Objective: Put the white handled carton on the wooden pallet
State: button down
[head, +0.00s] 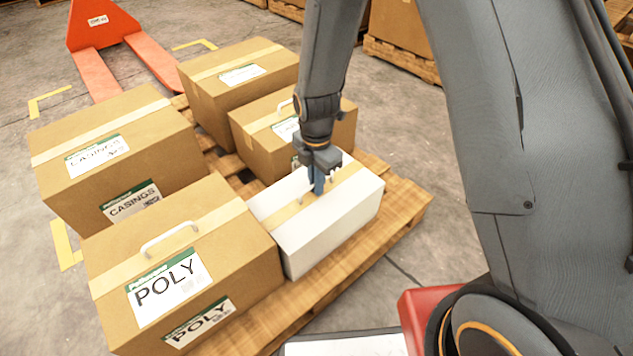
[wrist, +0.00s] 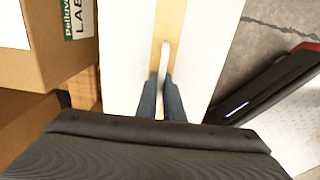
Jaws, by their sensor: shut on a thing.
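The white handled carton (head: 345,217) is at the near right part of the wooden pallet (head: 402,213), beside the brown POLY carton (head: 235,255). A tan tape strip runs along its top. My gripper (head: 318,187) is above the carton's middle, shut on its handle. In the wrist view the two fingers (wrist: 163,100) close on the white handle (wrist: 165,62), with the white carton (wrist: 205,50) below. The carton looks level. Whether its underside touches the pallet cannot be told, as its bottom edge is partly hidden.
Two CASINGS-type and smaller brown cartons (head: 115,150) (head: 238,85) (head: 262,125) fill the pallet's back and left. A bare pallet strip lies right of the white carton. An orange pallet jack (head: 95,25) stands behind. Other loaded pallets (head: 400,60) are at the back.

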jog(key=shift+f, duration=0.1)
jog(key=c, duration=1.9)
grip_release()
notch_tip(320, 180, up, 12)
jog(key=p, duration=0.5)
jog(key=s+a+r+m, duration=0.1)
jog(key=s+r+m, duration=0.4)
jog(key=s, duration=0.3)
jog(key=s+a+r+m+y, duration=0.1)
jog(key=s+a+r+m, duration=0.1)
jog(key=s+r+m, duration=0.4)
jog(key=s+a+r+m, duration=0.2)
jog(key=s+r+m, duration=0.3)
jog(key=s+m, duration=0.3)
jog(key=s, duration=0.3)
jog(key=shift+a+r, duration=0.25)
jog(key=shift+s, duration=0.1)
